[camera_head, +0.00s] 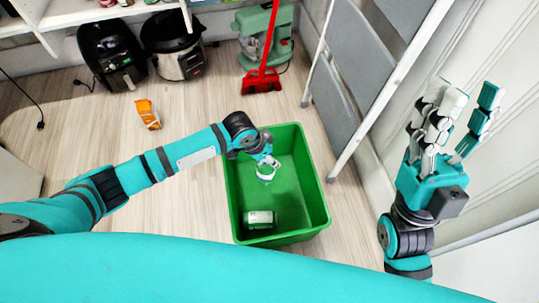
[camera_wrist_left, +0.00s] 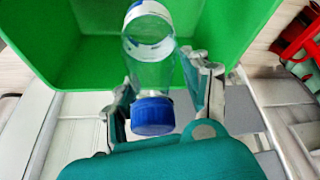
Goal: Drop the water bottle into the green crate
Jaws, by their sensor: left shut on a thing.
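The water bottle (camera_wrist_left: 149,60) is clear with a blue cap, and in the left wrist view it sits between the fingers of my left gripper (camera_wrist_left: 160,95). My left gripper (camera_head: 264,160) is shut on it. In the head view the bottle (camera_head: 265,172) shows only as a small pale end below the fingers, over the inside of the green crate (camera_head: 313,178). The crate stands on the floor and also fills the top of the left wrist view (camera_wrist_left: 62,45). My right gripper (camera_head: 462,115) is open and empty, raised at the right.
A green and white can (camera_head: 260,219) lies in the crate's near part. A grey stepladder (camera_head: 362,60) leans right of the crate. An orange packet (camera_head: 148,113) lies on the floor at left.

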